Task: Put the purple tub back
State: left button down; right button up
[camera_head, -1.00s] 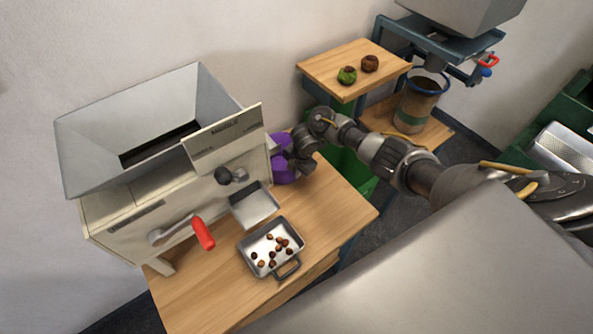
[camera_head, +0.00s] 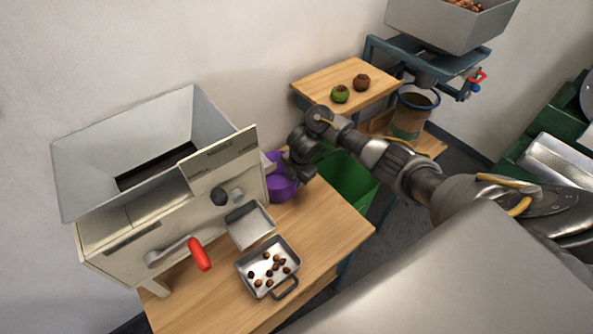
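The purple tub (camera_head: 283,188) stands at the back right of the wooden table, beside the right side of the cream machine (camera_head: 190,215). My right gripper (camera_head: 297,172) is at the tub's right rim, pointing down. Its fingers are dark and partly merge with the tub, so I cannot tell whether they are shut on the rim. The tub's left part is hidden behind the machine. My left gripper is not in view.
A metal pan (camera_head: 268,282) with several chestnuts sits on the table (camera_head: 325,232) below the machine's chute (camera_head: 249,226). A green bin (camera_head: 350,182) stands behind the table. A small wooden shelf (camera_head: 322,82) holds a green and a brown chestnut.

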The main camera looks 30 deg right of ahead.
jog(key=r+p, duration=0.1)
jog(key=r, duration=0.1)
jog(key=s+r+p, duration=0.1)
jog(key=r+p, duration=0.1)
jog(key=r, duration=0.1)
jog(key=shift+d+r, duration=0.15)
dwell(0.3)
